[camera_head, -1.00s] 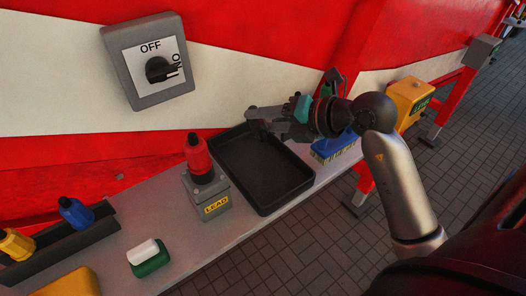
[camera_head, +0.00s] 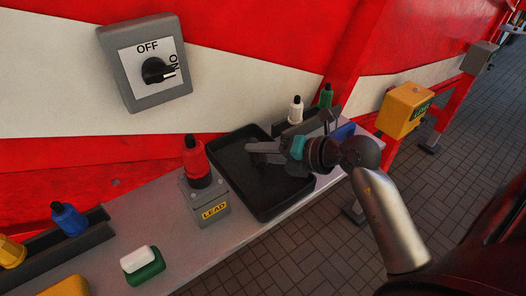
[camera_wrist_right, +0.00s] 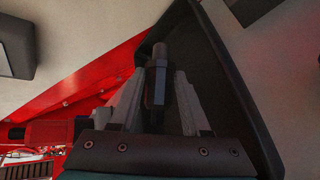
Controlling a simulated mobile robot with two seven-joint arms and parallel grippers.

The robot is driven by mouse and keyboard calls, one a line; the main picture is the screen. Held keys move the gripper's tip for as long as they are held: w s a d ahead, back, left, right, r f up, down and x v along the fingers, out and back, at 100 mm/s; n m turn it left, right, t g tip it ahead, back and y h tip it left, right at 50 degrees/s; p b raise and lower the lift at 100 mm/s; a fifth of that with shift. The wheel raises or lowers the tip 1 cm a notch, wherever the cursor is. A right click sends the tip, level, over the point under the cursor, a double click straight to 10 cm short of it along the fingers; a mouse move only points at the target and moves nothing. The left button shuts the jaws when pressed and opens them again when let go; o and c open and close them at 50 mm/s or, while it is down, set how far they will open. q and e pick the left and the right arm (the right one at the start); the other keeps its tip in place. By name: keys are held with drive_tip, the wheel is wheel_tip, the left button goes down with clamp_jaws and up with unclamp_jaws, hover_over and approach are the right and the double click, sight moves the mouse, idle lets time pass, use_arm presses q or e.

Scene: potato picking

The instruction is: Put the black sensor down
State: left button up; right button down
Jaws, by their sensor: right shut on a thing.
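My right gripper (camera_head: 262,155) is over the black tray (camera_head: 270,208) on the grey shelf, its fingers pointing left. In the right wrist view my right gripper (camera_wrist_right: 157,100) is shut on the black sensor (camera_wrist_right: 157,83), a dark rod with a thicker middle and a narrower tip. The tray's dark wall (camera_wrist_right: 235,75) is around and behind the sensor there. In the head view the dark sensor is hard to make out against the tray, and I cannot tell whether it touches the tray floor. My left gripper is not in view.
A grey LEAD box (camera_head: 208,205) with a red bottle-shaped piece (camera_head: 196,162) stands left of the tray. White (camera_head: 296,110) and green (camera_head: 326,96) bottle-shaped pieces stand behind my gripper. A green-and-white block (camera_head: 143,264) lies front left. A switch box (camera_head: 147,62) is on the wall.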

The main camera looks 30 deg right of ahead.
drive_tip(key=shift+f, duration=0.45)
drive_tip(key=shift+c, duration=1.9)
unclamp_jaws()
drive_tip(key=shift+r, duration=0.4)
drive_tip(key=v, duration=1.2)
drive_tip(key=shift+r+p, duration=0.25)
drive_tip(key=shift+p, duration=0.1)
